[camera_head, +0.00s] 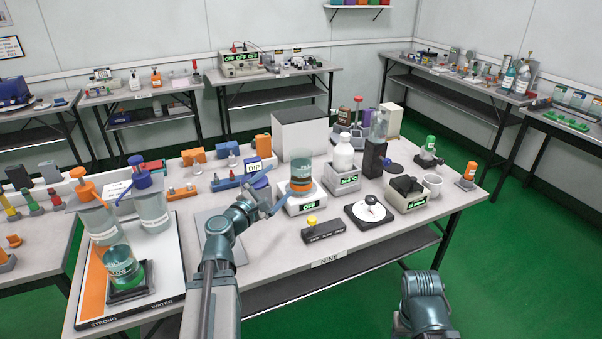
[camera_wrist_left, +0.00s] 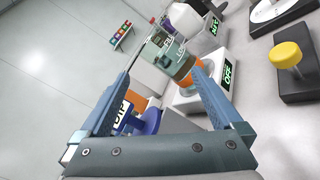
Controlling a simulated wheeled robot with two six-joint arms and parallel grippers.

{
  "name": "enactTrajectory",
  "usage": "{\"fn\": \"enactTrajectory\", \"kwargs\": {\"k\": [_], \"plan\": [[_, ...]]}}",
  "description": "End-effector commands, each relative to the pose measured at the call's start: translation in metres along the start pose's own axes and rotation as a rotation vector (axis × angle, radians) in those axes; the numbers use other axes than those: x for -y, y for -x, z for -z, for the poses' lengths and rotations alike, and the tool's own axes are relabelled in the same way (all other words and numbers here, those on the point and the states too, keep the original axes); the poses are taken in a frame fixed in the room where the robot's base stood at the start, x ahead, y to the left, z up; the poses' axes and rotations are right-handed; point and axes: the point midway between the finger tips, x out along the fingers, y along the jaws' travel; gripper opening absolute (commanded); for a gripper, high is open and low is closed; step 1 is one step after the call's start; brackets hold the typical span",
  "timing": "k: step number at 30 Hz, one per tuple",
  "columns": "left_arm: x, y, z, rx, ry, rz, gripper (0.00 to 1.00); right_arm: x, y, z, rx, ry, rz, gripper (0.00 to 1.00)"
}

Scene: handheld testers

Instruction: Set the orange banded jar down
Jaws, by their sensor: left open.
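The orange banded jar (camera_head: 301,174), clear greenish glass with an orange band low on it, stands upright on a white box-shaped device (camera_head: 301,203) with a lit OFF display. In the left wrist view the jar (camera_wrist_left: 172,58) shows at the far end of the fingers, with its orange band (camera_wrist_left: 191,74) close to the right finger. My left gripper (camera_head: 275,192) is open, just left of the jar; whether a finger touches it I cannot tell. My right arm shows at the lower right, but its gripper fingers do not.
A white bottle (camera_head: 343,154) on another device stands close right of the jar. A dark block with a yellow knob (camera_head: 323,230) lies in front, and a round black-and-white dial (camera_head: 369,210) to the right. Blue and orange devices crowd behind left. The front table edge is partly clear.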

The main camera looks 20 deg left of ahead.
Motion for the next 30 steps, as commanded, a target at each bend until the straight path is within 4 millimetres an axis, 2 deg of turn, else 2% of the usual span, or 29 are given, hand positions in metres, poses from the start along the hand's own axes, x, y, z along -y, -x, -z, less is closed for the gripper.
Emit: {"fn": "enactTrajectory", "kwargs": {"k": [3,6,12,21,23,30], "plan": [[-0.003,0.0,-0.002,0.0,0.279,-0.001,1.0,0.0,0.004,0.0,0.0,0.0,0.0,0.64],[-0.005,0.001,-0.003,0.0,0.485,-0.002,1.0,-0.001,0.005,0.0,0.0,0.0,0.0,0.64],[-0.006,0.001,-0.004,0.0,0.747,-0.003,1.0,-0.001,0.007,0.0,0.0,0.0,0.0,0.64],[-0.007,-0.004,-0.003,0.001,0.819,-0.002,1.0,-0.001,0.007,0.0,0.0,0.0,0.0,0.64],[-0.007,-0.012,-0.003,0.001,0.818,-0.001,1.0,-0.001,0.007,0.0,0.0,0.0,0.0,0.64],[-0.008,-0.059,-0.003,0.001,0.816,-0.001,1.0,-0.001,0.007,0.0,0.0,0.0,0.0,0.64]]}}
